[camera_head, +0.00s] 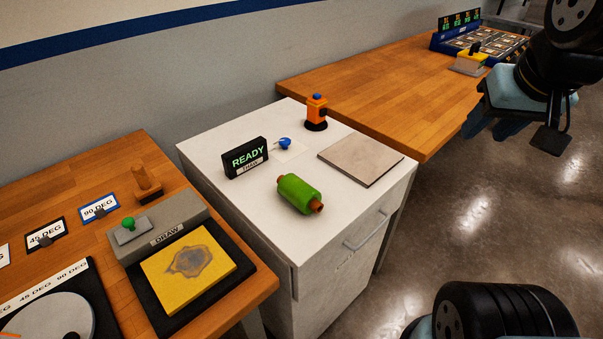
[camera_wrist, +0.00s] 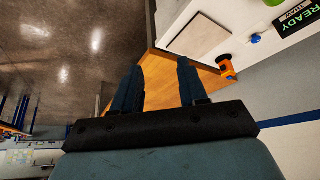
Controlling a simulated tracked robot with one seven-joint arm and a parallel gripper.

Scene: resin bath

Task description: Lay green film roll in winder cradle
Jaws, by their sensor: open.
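The green film roll (camera_head: 300,192), with brown core ends, lies on its side on top of the white cabinet (camera_head: 240,205), near its front edge. I cannot make out a winder cradle in either view. My gripper (camera_head: 490,122) is at the upper right of the head view, over the floor side of the far wooden table and well away from the roll. In the wrist view my gripper (camera_wrist: 158,72) shows two blue fingers, spread apart with nothing between them.
The cabinet also bears a READY sign (camera_head: 246,157), a blue knob (camera_head: 285,143), an orange device (camera_head: 316,112) and a flat grey plate (camera_head: 361,159). A left table holds a yellow block (camera_head: 160,275) on a dark base. The far table (camera_head: 370,85) is mostly clear.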

